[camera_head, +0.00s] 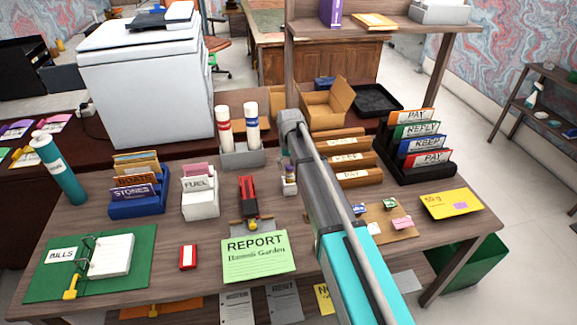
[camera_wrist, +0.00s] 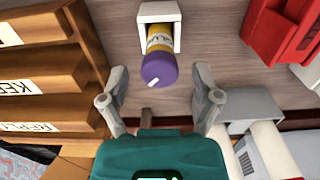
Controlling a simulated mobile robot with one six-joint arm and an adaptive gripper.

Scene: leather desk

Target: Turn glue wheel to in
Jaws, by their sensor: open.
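The glue stick is in the wrist view, with a yellow barrel (camera_wrist: 159,32) and dark label. It lies in a white holder (camera_wrist: 158,11), with its purple wheel (camera_wrist: 158,71) facing my gripper. A small white mark shows on the wheel's face; no "in" lettering is readable. My gripper (camera_wrist: 160,78) is open, with one finger on each side of the wheel and clear gaps to both. In the head view my gripper (camera_head: 290,120) is above the back of the desk, and the small glue holder (camera_head: 289,187) shows just left of my arm, partly hidden.
In the wrist view, wooden trays (camera_wrist: 40,75) stand close on the left, a red stapler-like object (camera_wrist: 280,30) at upper right, and a grey holder with white tubes (camera_wrist: 255,105) at lower right. A green report (camera_head: 256,258) lies at the desk's front.

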